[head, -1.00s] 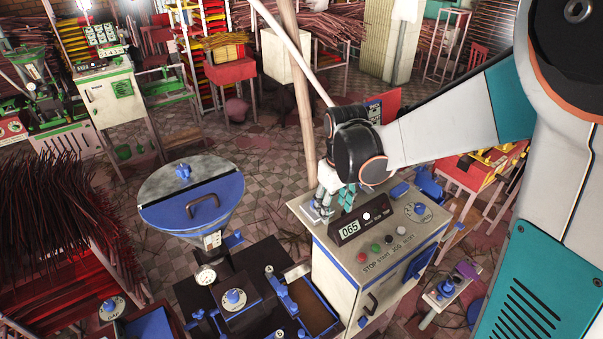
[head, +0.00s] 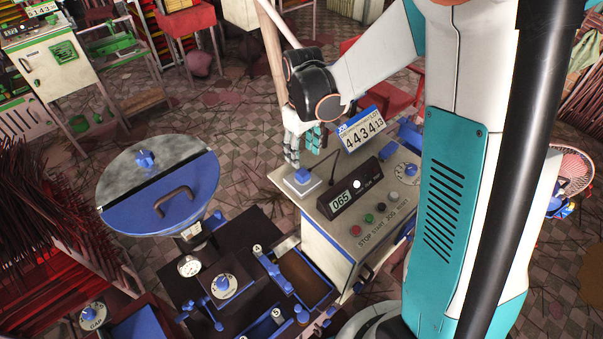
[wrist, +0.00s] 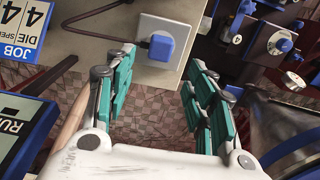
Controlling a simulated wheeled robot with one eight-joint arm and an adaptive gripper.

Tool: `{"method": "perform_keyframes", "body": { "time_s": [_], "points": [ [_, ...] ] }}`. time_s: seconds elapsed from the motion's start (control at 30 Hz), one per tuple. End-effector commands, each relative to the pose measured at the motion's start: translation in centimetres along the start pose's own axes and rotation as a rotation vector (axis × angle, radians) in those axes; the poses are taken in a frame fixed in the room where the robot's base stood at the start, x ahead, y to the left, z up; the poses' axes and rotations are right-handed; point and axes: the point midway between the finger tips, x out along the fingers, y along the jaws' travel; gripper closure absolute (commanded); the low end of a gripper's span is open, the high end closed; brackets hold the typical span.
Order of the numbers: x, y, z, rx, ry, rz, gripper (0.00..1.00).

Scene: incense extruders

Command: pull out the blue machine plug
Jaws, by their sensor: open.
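The blue plug (head: 303,176) sits in a white socket plate (head: 296,188) on the back left corner of the cream control cabinet's top (head: 335,224). In the wrist view the plug (wrist: 161,46) is in the plate (wrist: 172,28), with a dark cable leaving its left side. My gripper (head: 304,155) is open and empty, pointing down close to the plug at the cabinet's back edge. In the wrist view its teal fingers (wrist: 158,68) are spread, with the plug ahead, roughly between the tips. I cannot tell whether either finger touches it.
A job sign (head: 361,132) and a 065 display (head: 343,200) stand on the cabinet right of the plug. A blue-lidded hopper (head: 165,200) and dark machine bed stand left. A wooden pole (head: 276,42) rises behind my gripper. Tiled floor lies open behind.

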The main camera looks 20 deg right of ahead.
Motion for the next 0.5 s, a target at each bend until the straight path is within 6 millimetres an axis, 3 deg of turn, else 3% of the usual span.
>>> {"method": "perform_keyframes", "body": {
  "time_s": [0.27, 0.5],
  "points": [
    [1.7, 0.0, 0.0, 0.000, 0.000, 0.000, 0.50],
    [4.7, 0.0, 0.0, 0.000, 0.000, 0.000, 0.50]
  ]
}}
